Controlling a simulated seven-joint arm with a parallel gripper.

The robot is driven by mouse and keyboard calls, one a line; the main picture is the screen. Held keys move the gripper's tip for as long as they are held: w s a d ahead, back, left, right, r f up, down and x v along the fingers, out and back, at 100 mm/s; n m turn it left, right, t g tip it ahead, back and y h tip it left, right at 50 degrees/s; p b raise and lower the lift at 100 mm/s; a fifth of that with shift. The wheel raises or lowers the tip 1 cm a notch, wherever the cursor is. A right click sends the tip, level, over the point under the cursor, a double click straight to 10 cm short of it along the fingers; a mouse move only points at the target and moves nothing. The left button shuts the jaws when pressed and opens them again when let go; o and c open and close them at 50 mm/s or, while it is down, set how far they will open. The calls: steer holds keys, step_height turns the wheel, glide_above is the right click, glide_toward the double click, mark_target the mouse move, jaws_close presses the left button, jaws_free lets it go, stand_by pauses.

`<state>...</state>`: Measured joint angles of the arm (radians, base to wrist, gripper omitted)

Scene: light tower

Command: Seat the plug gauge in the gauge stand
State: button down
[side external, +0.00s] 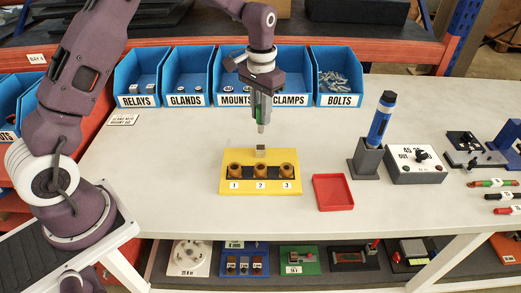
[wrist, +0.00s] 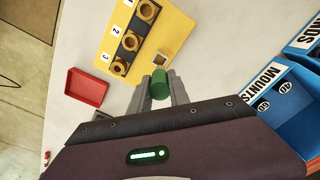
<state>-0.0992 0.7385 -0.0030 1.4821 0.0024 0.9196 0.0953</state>
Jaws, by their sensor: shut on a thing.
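My gripper (side external: 261,108) is shut on the plug gauge, whose green cylindrical end (wrist: 160,86) shows between the fingers in the wrist view. In the side view the gauge hangs roughly upright, with its lower tip (side external: 261,128) in the air. Below it is a yellow block (side external: 227,186) with brass rings marked 1, 2 and 3.
A red tray (side external: 333,192) lies right of the yellow block. A blue handled tool (side external: 381,120) stands in a dark holder, beside a grey switch box (side external: 415,167). Blue bins (side external: 187,100) line the back. The table left of the block is clear.

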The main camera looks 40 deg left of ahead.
mark_target(261, 132)
step_height(261, 132, down, 8)
steer(key=shift+f, duration=0.15)
steer(key=shift+f, duration=0.1)
steer(key=c, duration=1.2)
jaws_free()
steer(key=shift+c, duration=0.2)
